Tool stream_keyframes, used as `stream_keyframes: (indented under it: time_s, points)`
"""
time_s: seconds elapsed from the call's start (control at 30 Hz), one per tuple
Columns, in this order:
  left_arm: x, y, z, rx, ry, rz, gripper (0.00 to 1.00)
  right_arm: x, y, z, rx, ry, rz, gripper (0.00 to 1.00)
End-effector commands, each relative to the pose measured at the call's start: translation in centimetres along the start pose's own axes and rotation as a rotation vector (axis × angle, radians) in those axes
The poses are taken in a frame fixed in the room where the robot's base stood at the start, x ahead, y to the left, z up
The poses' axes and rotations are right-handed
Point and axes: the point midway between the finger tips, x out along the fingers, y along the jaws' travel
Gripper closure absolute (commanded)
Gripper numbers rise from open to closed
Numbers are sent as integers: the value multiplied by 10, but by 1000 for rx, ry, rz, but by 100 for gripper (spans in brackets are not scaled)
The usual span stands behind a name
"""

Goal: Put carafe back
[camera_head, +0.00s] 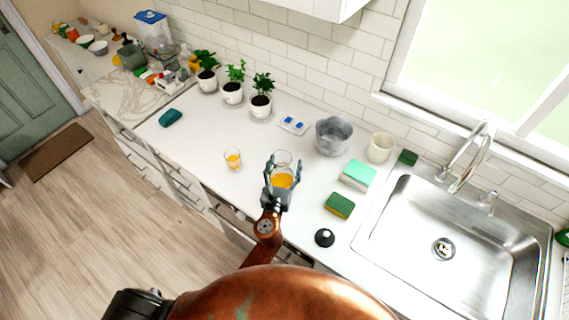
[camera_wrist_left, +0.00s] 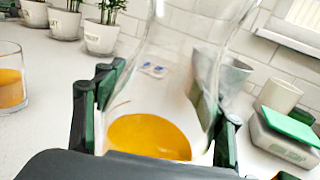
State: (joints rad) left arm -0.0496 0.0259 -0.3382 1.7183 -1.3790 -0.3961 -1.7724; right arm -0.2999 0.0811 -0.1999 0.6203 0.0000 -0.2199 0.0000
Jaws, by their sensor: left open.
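The clear glass carafe (camera_head: 283,160), with orange juice in its bottom, stands upright at the middle of the white counter. My left gripper (camera_head: 282,177) is open, with its fingers on both sides of the carafe. In the left wrist view the carafe (camera_wrist_left: 175,85) fills the middle between the dark fingers (camera_wrist_left: 155,125); its base is hidden by the gripper body. I cannot tell if the fingers touch the glass. A glass of orange juice (camera_head: 233,160) stands to the left, also in the left wrist view (camera_wrist_left: 10,88). My right gripper is not in view.
A grey bucket (camera_head: 333,137), white cup (camera_head: 380,148), teal-topped box (camera_head: 358,174), green sponge (camera_head: 340,205) and black round lid (camera_head: 325,238) lie right of the carafe. The sink (camera_head: 450,245) is farther right. Potted plants (camera_head: 261,100) line the back.

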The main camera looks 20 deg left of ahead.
Motion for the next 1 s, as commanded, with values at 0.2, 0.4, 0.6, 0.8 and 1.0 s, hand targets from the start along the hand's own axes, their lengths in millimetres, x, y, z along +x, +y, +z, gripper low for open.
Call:
stream_keyframes:
  time_s: [0.2,0.4,0.6,0.8,1.0]
  points:
    - [-43,1,-4,2,5,2,36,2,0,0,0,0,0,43]
    - [-84,1,-4,1,4,0,36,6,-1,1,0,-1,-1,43]
    - [-109,1,-3,0,3,2,36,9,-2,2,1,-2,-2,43]
    - [-116,1,-1,1,1,2,36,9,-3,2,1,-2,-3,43]
    - [-115,0,-1,1,1,1,36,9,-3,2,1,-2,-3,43]
